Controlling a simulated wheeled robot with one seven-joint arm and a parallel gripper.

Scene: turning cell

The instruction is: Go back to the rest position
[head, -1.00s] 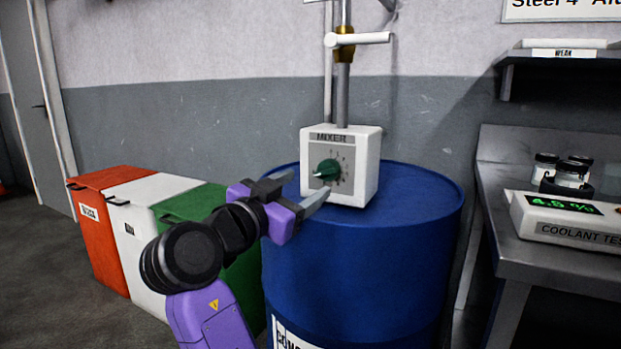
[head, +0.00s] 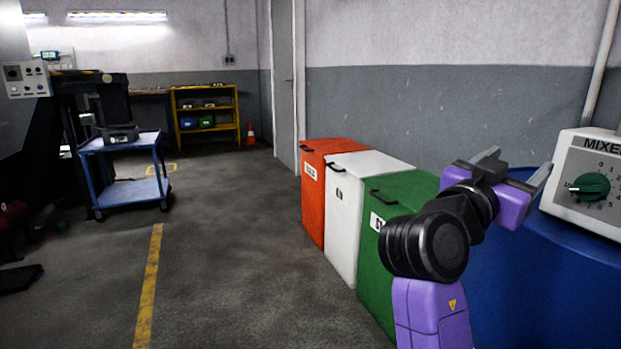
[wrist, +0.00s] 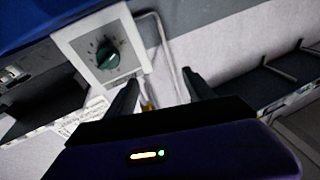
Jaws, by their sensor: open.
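My gripper (head: 518,173) is open and empty in the head view, at the right, just left of the white mixer box (head: 588,182). The mixer box carries a green dial knob (head: 590,187) and sits on the blue drum (head: 555,265). In the wrist view the two fingers of my gripper (wrist: 163,95) stand apart. The dial knob (wrist: 108,56) shows beyond the left finger, with a gap between. The right side of the mixer box is cut off in the head view.
Red (head: 313,205), white (head: 345,235) and green (head: 378,265) bins stand in a row along the wall. A blue cart (head: 125,143) and a yellow shelf (head: 205,112) are farther back. The floor by the yellow line (head: 150,280) is clear.

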